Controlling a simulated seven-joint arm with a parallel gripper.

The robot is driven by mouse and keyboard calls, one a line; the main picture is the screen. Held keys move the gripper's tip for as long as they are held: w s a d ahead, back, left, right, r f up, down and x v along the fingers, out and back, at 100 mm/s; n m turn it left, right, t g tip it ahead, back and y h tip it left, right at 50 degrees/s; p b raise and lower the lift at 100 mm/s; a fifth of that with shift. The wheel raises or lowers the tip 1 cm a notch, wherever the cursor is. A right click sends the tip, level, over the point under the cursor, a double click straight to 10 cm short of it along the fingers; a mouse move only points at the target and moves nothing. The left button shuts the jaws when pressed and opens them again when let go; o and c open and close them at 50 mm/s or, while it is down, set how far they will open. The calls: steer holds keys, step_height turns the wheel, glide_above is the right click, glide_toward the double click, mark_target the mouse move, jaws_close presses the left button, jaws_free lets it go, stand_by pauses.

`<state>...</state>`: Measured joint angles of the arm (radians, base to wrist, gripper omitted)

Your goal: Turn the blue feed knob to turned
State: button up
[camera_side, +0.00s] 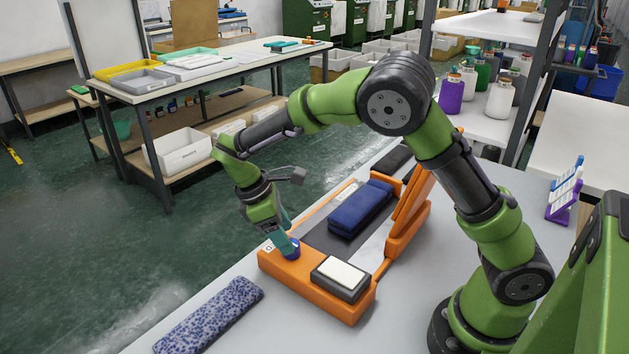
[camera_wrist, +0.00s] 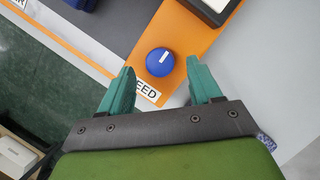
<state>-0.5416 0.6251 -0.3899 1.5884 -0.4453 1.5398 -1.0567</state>
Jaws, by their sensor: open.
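The blue feed knob (camera_wrist: 160,62) is round, with a white pointer line on its top. It sits on the orange frame (camera_wrist: 185,35) of the machine, beside a white label whose visible letters read "EED". In the side view the knob (camera_side: 291,249) is at the near left corner of the orange frame, partly hidden by a finger. My gripper (camera_wrist: 158,78) is open, its teal fingers on either side of the knob's near edge in the wrist view. I cannot tell whether either finger touches the knob. In the side view my gripper (camera_side: 282,238) points down at the knob.
A black-framed white pad (camera_side: 340,275) sits right of the knob on the frame. A folded dark blue cloth (camera_side: 361,207) lies on the machine's dark bed. The orange lid (camera_side: 410,208) stands raised behind. A speckled blue fabric piece (camera_side: 208,317) lies on the grey table (camera_side: 300,335) at front left.

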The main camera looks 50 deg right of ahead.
steer(key=shift+x, duration=1.35)
steer(key=shift+c, duration=0.5)
steer(key=c, duration=0.9)
